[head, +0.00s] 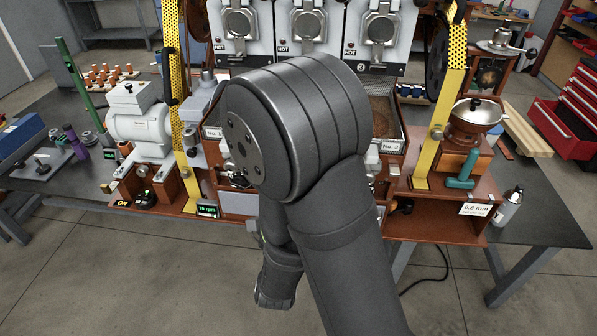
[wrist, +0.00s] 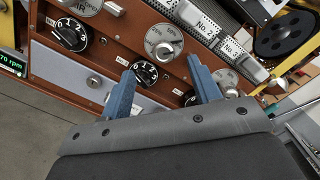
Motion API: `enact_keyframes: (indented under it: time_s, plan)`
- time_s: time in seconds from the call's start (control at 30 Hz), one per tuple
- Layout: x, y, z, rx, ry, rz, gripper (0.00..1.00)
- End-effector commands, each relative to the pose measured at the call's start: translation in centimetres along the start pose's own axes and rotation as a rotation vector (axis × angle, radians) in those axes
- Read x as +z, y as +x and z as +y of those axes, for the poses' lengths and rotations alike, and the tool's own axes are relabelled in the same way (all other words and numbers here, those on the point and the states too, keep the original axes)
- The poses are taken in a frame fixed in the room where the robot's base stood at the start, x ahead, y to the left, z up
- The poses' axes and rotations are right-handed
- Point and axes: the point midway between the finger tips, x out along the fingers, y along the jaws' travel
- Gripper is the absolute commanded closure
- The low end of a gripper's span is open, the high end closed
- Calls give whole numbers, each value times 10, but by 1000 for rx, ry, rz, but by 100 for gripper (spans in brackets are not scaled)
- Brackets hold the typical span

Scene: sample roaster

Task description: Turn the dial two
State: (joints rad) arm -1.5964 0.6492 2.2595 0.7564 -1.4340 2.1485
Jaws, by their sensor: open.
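In the wrist view, a row of black numbered dials runs along the red-brown panel. The middle dial (wrist: 145,73) has white figures on its skirt and sits between my gripper's two blue fingers, nearer the left one. My gripper (wrist: 160,68) is open, with a finger on each side and a clear gap to the right of the dial. I cannot tell whether the left finger touches it. Another black dial (wrist: 71,34) is to the left, and a third (wrist: 190,98) is partly hidden by the right finger. In the head view my arm hides the dials and gripper.
Silver round plates, one above the middle dial (wrist: 164,42), sit close by on the panel. Silver knobs (wrist: 94,81) are on the grey strip below. Yellow posts (head: 437,130) flank the roaster. A teal-handled tool (head: 462,172) is at its right. Open floor lies in front.

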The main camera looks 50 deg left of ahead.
Motion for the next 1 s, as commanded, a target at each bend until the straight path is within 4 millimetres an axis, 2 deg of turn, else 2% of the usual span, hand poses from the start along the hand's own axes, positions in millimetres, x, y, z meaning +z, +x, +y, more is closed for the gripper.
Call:
enact_keyframes:
  time_s: [0.1,0.2,0.33,0.43,0.67,1.0]
  plan:
    - [0,-20,10,-34,45,60,43]
    - [-2,-31,12,-60,69,100,43]
    - [-5,-38,14,-79,85,126,43]
    - [-6,-35,13,-84,88,133,43]
    - [-11,-8,10,-87,86,134,43]
    - [-19,55,5,-87,87,134,43]
